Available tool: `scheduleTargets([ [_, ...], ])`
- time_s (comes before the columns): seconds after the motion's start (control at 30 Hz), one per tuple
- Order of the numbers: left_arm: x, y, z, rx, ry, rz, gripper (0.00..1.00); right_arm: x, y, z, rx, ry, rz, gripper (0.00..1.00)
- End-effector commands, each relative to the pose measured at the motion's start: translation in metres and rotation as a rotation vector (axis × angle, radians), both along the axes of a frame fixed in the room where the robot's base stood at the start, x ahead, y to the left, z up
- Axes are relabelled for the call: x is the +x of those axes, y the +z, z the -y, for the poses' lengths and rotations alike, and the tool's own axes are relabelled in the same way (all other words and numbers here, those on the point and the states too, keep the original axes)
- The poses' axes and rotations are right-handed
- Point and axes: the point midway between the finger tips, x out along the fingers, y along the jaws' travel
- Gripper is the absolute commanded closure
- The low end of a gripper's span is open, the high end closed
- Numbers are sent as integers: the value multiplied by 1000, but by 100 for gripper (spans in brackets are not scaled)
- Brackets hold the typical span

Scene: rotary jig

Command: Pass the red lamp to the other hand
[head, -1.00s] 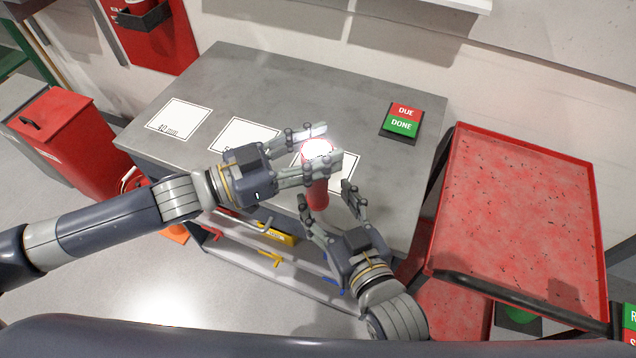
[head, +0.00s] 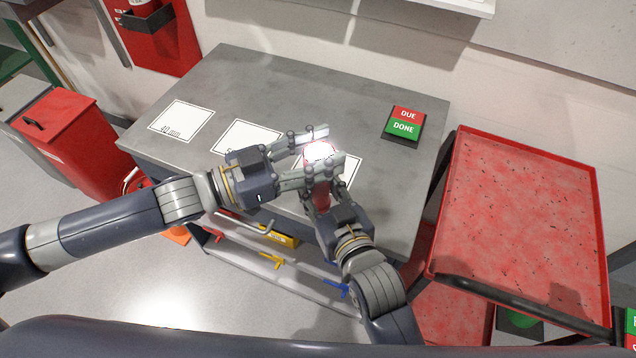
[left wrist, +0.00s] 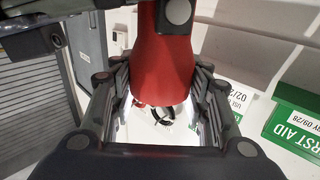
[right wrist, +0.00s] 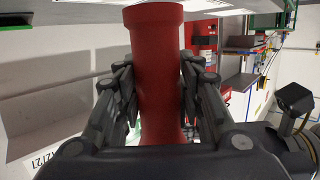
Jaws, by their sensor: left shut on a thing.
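The red lamp (head: 321,196) is held above the bench, its glowing white end up in the head view. My left gripper (head: 331,147) is shut around its upper part. In the left wrist view the lamp's red body (left wrist: 163,68) stands between the fingers. My right gripper (head: 323,178) is at the lower part, a finger on either side. In the right wrist view the red body (right wrist: 158,70) runs between its fingers, very close to both; whether they press on it I cannot tell. The hands hide part of the lamp.
The grey bench (head: 270,85) carries white marked cards (head: 181,121) and a DUE/DONE sign (head: 404,122). A red tray cart (head: 525,210) stands at the right and a red bin (head: 70,140) at the left.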

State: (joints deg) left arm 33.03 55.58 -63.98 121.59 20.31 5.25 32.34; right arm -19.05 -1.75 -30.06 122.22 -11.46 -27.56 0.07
Motion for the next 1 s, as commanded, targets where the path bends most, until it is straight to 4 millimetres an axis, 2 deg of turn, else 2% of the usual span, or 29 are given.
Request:
scheduleTargets([
  [0.2,0,1,0,-2,-1,1,97,0,0,0,2,1,-1,93],
  [0.23,0,1,0,-2,-1,1,54,0,1,-1,4,0,0,93],
  [0.33,0,1,0,-2,-1,1,33,0,1,-1,4,0,0,93],
  [0.77,-2,0,-4,0,0,0,33,0,1,0,3,1,1,93],
  [1.0,-18,-2,-36,3,2,-4,33,0,1,0,3,1,1,93],
])
